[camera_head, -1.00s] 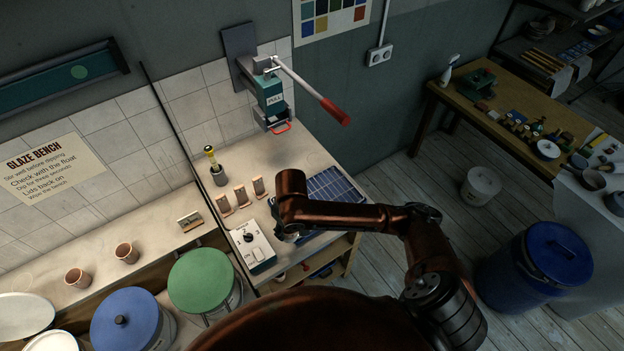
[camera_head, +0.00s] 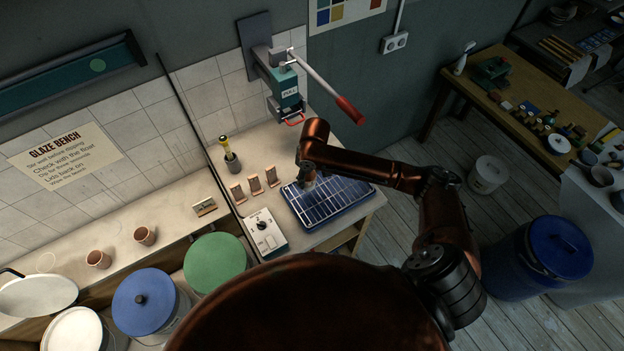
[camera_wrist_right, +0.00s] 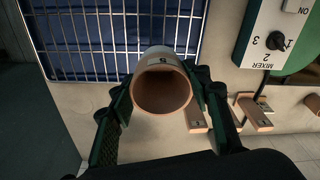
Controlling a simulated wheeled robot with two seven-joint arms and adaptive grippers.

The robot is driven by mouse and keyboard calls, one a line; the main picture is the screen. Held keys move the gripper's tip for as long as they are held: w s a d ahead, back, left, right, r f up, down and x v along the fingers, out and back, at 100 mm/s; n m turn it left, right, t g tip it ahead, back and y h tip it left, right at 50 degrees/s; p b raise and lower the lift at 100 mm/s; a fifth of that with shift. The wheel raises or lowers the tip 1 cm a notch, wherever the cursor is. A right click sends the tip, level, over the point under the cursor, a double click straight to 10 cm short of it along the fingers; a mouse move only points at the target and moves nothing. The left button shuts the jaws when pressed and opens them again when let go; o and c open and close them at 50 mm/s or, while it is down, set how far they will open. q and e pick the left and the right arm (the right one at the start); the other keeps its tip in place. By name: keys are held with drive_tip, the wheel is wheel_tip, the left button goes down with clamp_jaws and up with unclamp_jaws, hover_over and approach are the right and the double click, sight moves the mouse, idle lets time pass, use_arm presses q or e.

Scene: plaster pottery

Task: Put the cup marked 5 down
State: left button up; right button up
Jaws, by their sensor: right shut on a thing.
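The cup marked 5 (camera_wrist_right: 163,92) is a terracotta cup with a pale band carrying the mark. In the right wrist view it sits between the two fingers of my right gripper (camera_wrist_right: 166,88), which is shut on it. Its open mouth faces the wrist camera. In the head view my right gripper (camera_head: 308,182) is over the back left part of the blue tray with a wire rack (camera_head: 338,209); the cup is not clearly visible there. The rack also shows behind the cup in the wrist view (camera_wrist_right: 75,40). Whether the cup touches it, I cannot tell. My left gripper is not in view.
The mixer switch box (camera_head: 265,233) stands left of the rack. Three small tiles on stands (camera_head: 255,184) are behind it. A lever press (camera_head: 285,90) hangs on the wall at the back. Much of the rack looks empty.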

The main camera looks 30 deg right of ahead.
sight(307, 180)
drive_tip(key=shift+w+d+f, duration=0.3)
drive_tip(key=shift+d+f, duration=0.3)
drive_tip(key=shift+f, duration=0.1)
drive_tip(key=shift+w+d+f, duration=0.1)
drive_tip(key=shift+d+f, duration=0.05)
drive_tip(key=shift+f, duration=0.15)
drive_tip(key=f, duration=0.2)
drive_tip(key=f+p, duration=0.1)
drive_tip(key=shift+d, duration=0.25)
drive_tip(key=shift+w+f, duration=0.1)
drive_tip(key=shift+f, duration=0.2)
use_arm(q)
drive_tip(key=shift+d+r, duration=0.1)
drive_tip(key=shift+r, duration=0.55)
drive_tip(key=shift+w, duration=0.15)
use_arm(e)
drive_tip(key=shift+f, duration=0.1)
drive_tip(key=o, duration=1.3)
drive_tip(key=shift+c, duration=0.2)
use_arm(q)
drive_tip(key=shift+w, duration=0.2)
